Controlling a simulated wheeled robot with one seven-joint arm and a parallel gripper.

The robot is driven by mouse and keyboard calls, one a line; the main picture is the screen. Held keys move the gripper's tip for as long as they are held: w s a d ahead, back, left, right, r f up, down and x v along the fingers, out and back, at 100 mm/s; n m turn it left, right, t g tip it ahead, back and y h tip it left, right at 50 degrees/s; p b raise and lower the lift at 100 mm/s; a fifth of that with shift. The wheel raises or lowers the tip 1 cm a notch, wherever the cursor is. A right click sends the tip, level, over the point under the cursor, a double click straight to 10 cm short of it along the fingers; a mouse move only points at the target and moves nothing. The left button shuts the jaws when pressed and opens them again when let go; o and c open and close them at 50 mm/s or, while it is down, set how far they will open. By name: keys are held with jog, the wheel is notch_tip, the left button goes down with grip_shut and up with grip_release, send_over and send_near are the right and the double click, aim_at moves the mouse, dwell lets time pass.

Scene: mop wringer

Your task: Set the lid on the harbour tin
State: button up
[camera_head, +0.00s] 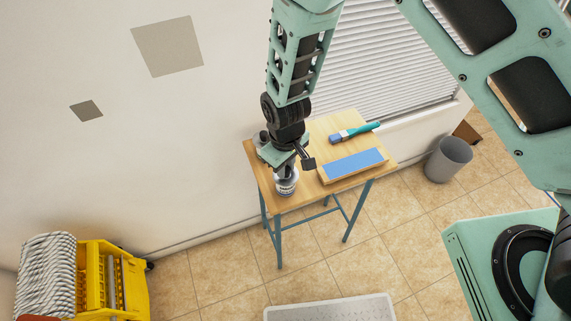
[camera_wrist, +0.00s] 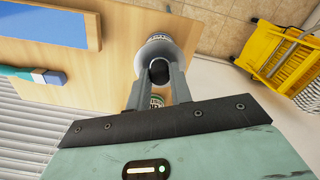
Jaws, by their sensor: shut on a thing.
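The harbour tin (camera_head: 287,187), a small pale tin with a dark label band, stands near the front left edge of the wooden table. It also shows in the wrist view (camera_wrist: 159,37). My gripper (camera_head: 286,170) points down right over the tin. In the wrist view my gripper (camera_wrist: 160,73) is shut on the dark knob of the grey lid (camera_wrist: 157,53). The lid is at the tin's top, but I cannot tell whether it rests on the rim or hovers just above. The fingers hide part of both.
On the table (camera_head: 319,127) lie a blue-topped board (camera_head: 353,164) and a teal-handled brush (camera_head: 355,132). Another labelled container (camera_wrist: 157,101) shows between my fingers. A yellow mop wringer (camera_head: 112,281), a grey bin (camera_head: 448,159) and a pale tray (camera_head: 330,309) stand on the floor.

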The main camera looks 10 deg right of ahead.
jog(key=shift+f, duration=0.1)
jog(key=o, duration=1)
jog(key=shift+r+p, duration=2.55)
jog(key=shift+r, duration=1)
notch_tip(320, 180, up, 6)
jog(key=b, duration=0.2)
send_over(286, 183)
jog(key=s+d+r+y+b, duration=0.1)
jog(key=s+d+r+b, duration=0.15)
jog(key=s+r, duration=0.35)
jog(key=s+d+r+b, duration=0.1)
jog(key=s+d+r, duration=0.1)
jog(key=s, duration=0.1)
jog(key=s+d+r+b, duration=0.1)
jog(key=s+d, duration=0.2)
jog(key=s+d+r+b, duration=0.1)
jog(key=s+d+r, duration=0.1)
jog(key=s, duration=0.1)
jog(key=shift+s+d+r, duration=0.1)
jog(key=shift+d+r, duration=0.2)
jog(key=shift+r, duration=0.05)
